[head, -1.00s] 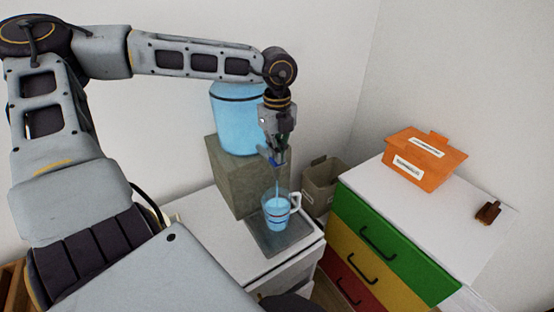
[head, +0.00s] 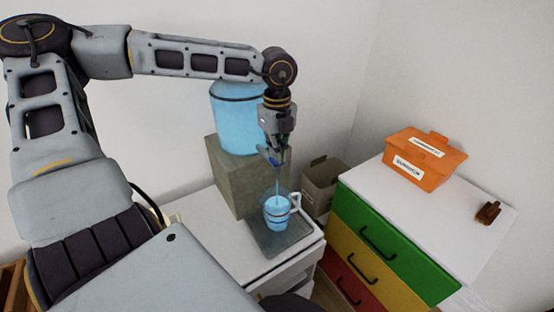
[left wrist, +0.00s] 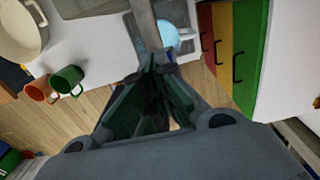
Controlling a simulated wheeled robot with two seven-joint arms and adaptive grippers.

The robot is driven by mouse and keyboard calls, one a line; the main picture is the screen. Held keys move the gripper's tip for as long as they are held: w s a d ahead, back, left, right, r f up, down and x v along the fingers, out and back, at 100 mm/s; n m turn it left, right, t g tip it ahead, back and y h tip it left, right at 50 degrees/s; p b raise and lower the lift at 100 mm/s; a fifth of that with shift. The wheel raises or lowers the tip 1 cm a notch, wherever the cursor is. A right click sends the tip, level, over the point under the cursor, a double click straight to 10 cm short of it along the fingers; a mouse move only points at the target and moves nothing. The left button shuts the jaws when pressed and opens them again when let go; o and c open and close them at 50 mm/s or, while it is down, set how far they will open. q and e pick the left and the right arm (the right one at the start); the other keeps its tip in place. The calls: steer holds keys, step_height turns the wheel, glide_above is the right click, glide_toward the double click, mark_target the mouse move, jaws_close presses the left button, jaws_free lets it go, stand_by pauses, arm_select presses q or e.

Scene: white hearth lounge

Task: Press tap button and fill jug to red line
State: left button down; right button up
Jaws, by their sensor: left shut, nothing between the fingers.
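A clear jug (head: 277,215) with a white handle stands upright on the grey drip tray (head: 262,246), under the tap. A thin blue stream (head: 277,187) runs down into it, and light blue water shows inside. The jug has a red line and a darker line; where the water surface sits against the red line is too small to tell. My left gripper (head: 273,156) is shut and empty, fingers pointing down at the tap, which it mostly hides. The jug also shows in the left wrist view (left wrist: 170,34), beyond the fingers (left wrist: 153,64). My right gripper is out of view.
A blue water tank (head: 237,120) stands on a grey block (head: 238,180) behind the jug. A drawer unit (head: 375,240) at right holds an orange box (head: 425,157). A bin (head: 322,182) stands between. Green (left wrist: 66,79) and orange (left wrist: 40,88) cups sit left in the wrist view.

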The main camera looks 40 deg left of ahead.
arm_select(q)
steer(key=shift+r+p, duration=1.3)
steer(key=shift+r, duration=2.25)
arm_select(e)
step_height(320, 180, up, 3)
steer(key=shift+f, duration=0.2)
